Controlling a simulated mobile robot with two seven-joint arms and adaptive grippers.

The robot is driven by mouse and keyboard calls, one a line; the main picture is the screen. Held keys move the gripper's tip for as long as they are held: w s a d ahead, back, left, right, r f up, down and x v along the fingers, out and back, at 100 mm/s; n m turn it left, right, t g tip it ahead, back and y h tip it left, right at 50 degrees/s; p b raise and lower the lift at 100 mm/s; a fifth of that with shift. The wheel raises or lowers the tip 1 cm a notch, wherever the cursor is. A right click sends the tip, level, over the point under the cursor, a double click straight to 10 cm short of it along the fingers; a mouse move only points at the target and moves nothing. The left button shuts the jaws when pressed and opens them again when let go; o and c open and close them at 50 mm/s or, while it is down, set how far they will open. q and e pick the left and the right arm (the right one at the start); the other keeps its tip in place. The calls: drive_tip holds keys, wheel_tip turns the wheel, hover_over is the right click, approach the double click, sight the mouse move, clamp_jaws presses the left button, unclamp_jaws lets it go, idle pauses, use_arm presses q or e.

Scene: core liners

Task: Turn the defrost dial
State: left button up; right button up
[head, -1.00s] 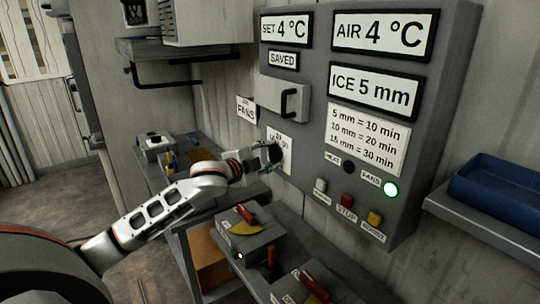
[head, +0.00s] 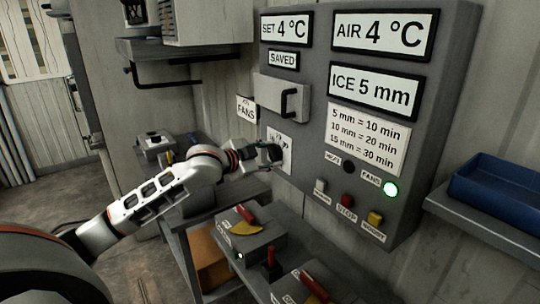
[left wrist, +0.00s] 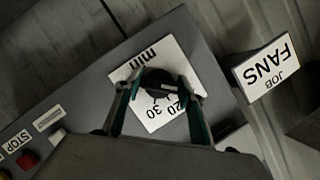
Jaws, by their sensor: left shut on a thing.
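The defrost dial is a black round knob (left wrist: 158,82) on a white scale plate (left wrist: 155,115) marked 20, 30 and min in the left wrist view. In the head view the plate (head: 287,160) is on the grey panel, partly covered by my gripper. My left gripper (head: 275,153) is at the dial, its two fingers on either side of the knob in the left wrist view (left wrist: 160,80), shut on it. The pointer's exact setting is hard to read. The ice display (head: 374,88) reads 5 mm; the chart (head: 367,138) gives 5 mm = 10 min. My right gripper is not in view.
A handled cover (head: 270,98) sits above the dial. Boxes with red levers (head: 250,240) stand below. A blue tray (head: 500,190) lies right.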

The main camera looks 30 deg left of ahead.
use_arm(q)
drive_tip(key=shift+f, duration=0.1)
drive_tip(key=o, duration=1.1)
drive_tip(key=shift+o, duration=0.2)
drive_tip(key=v, duration=1.2)
